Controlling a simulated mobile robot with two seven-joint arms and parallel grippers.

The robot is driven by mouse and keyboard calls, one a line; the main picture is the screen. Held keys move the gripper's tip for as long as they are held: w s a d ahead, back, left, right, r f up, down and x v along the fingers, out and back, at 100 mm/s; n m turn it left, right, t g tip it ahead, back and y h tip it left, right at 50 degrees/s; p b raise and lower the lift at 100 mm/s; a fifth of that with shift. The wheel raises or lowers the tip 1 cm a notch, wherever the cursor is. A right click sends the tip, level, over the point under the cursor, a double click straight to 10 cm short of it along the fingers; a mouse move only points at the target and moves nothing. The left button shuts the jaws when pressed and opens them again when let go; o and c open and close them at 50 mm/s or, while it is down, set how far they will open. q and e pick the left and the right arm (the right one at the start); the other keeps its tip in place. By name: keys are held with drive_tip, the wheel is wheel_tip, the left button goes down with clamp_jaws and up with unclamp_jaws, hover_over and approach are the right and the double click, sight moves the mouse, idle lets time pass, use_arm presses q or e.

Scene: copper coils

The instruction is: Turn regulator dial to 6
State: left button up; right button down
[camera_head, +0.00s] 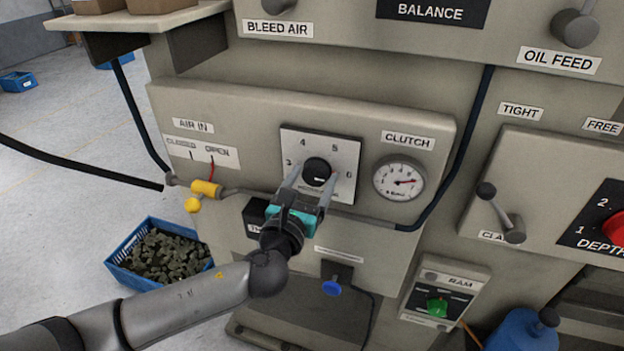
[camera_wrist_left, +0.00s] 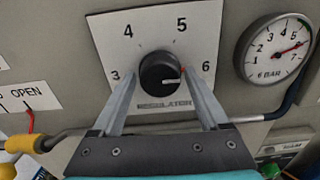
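The regulator dial (camera_head: 317,171) is a round black knob on a white plate (camera_head: 346,152) marked 3, 4, 5 and 6. In the left wrist view the knob (camera_wrist_left: 160,72) has a white pointer line aimed right, slightly below the 6. A small red mark sits at its right edge beside the 6. My left gripper (camera_head: 313,177) is in front of the plate, one finger on each side of the knob. The fingers are spread, with narrow gaps to the knob; contact is not clear. The plate's lower label is partly hidden. My right gripper is not in view.
A round gauge (camera_head: 399,178) right of the dial has a red needle pointing right. A yellow valve (camera_head: 206,188) and pipe run left of and below the dial. A lever (camera_head: 500,212) is at right. A blue crate (camera_head: 128,259) stands on the floor.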

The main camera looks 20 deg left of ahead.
use_arm(q)
drive_tip(key=shift+o, duration=1.4)
drive_tip(key=s+b, duration=0.3)
drive_tip(key=s, duration=1.2)
drive_tip(key=shift+s+a, duration=0.15)
drive_tip(key=shift+a, duration=0.1)
